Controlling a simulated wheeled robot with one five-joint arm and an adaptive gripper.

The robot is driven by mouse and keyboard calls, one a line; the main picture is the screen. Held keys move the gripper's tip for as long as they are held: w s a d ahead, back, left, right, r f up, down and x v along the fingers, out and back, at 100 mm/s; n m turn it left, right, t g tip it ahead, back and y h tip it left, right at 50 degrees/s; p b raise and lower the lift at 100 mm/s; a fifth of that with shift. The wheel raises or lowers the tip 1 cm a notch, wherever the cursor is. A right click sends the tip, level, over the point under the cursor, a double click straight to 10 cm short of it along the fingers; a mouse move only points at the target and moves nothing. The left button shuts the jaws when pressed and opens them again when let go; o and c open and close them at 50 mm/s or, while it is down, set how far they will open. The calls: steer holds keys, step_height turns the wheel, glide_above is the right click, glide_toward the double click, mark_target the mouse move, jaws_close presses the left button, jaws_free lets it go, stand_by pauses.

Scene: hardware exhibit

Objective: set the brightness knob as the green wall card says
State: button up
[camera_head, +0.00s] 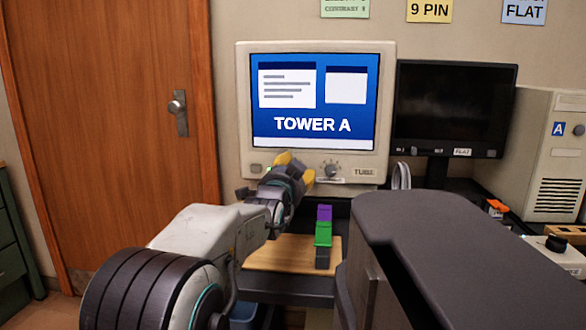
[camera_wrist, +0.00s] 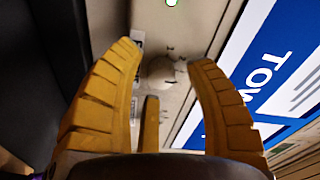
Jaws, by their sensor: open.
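The green wall card (camera_head: 345,9) is at the top of the head view. Its upper line is cut off; the lower line seems to read "CONTRAST 1". The beige tube monitor (camera_head: 243,110) shows "TOWER A". A round knob (camera_head: 330,169) sits on its lower front, right of my gripper (camera_head: 296,168); I cannot read a brightness label. In the wrist view, a pale round knob (camera_wrist: 160,72) shows between the yellow fingertips of my gripper (camera_wrist: 166,55), with faint marks around it. The fingers are apart and hold nothing. Contact with the knob cannot be told.
A dark flat monitor (camera_head: 455,105) stands right of the tube monitor. A beige computer tower (camera_head: 555,150) is at the far right. A green and purple piece (camera_head: 323,232) is on the wooden board (camera_head: 275,255) below. A wooden door (camera_head: 110,120) is at left.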

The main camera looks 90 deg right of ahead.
steer(key=shift+c, duration=0.3)
jaws_close()
stand_by(0.3)
